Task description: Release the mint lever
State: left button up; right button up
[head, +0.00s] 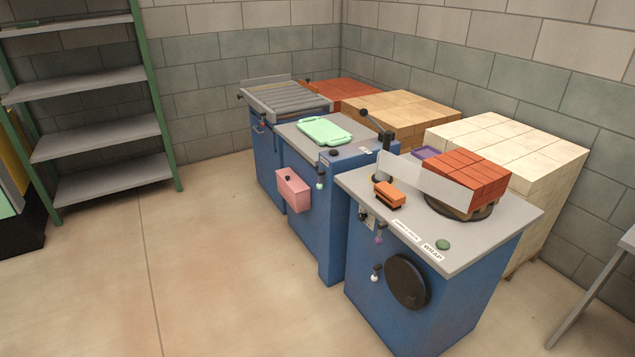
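A small lever with a mint knob (319,186) is on the front of the middle blue cabinet (310,226). It sits to the right of a pink box (293,190) fixed to that front. It is too small to tell its exact position. A mint-green tray (324,130) lies on the grey top above it. Neither of my grippers is in view.
The right cabinet (400,320) carries red bricks (470,178) on a turntable, an orange block (389,194), a green button (442,244) and a dark wheel (407,281). Brick stacks stand behind. A shelf rack (100,135) stands left. The floor in front is clear.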

aim_at(319, 185)
jog(key=i+u, duration=0.15)
jog(key=i, duration=0.9)
jog(key=i+l+u, duration=0.2)
jog(key=i, duration=0.9)
